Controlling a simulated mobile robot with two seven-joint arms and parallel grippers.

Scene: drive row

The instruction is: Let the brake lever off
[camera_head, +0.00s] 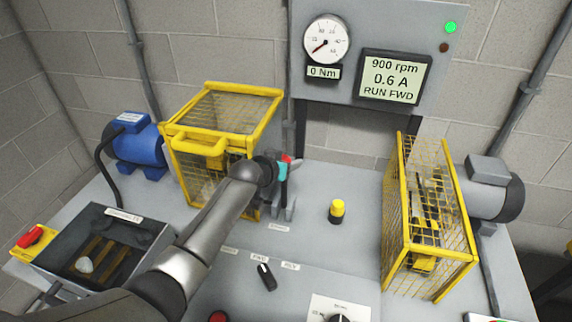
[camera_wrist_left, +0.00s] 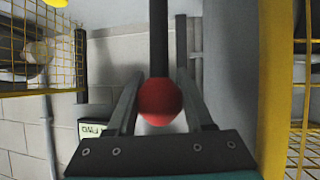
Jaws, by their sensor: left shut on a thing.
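The brake lever's red knob (camera_head: 287,158) shows at the far end of my left arm, just right of the left yellow guard. My left gripper (camera_head: 284,168), with teal parts, is at the lever's top and shut on it. In the left wrist view the red knob (camera_wrist_left: 160,102) and its dark shaft lie between the two grey fingers (camera_wrist_left: 158,85). The lever's grey base (camera_head: 284,210) stands on the bench behind a small label. My arm and gripper hide much of the lever, so its exact tilt is hard to tell. My right gripper is not in view.
Yellow mesh guards (camera_head: 228,105) and (camera_head: 432,225) flank the lever. The display (camera_head: 395,77) reads 900 rpm, 0.6 A, RUN FWD; the gauge (camera_head: 326,40) reads 0 Nm. A green lamp (camera_head: 450,27) is lit.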

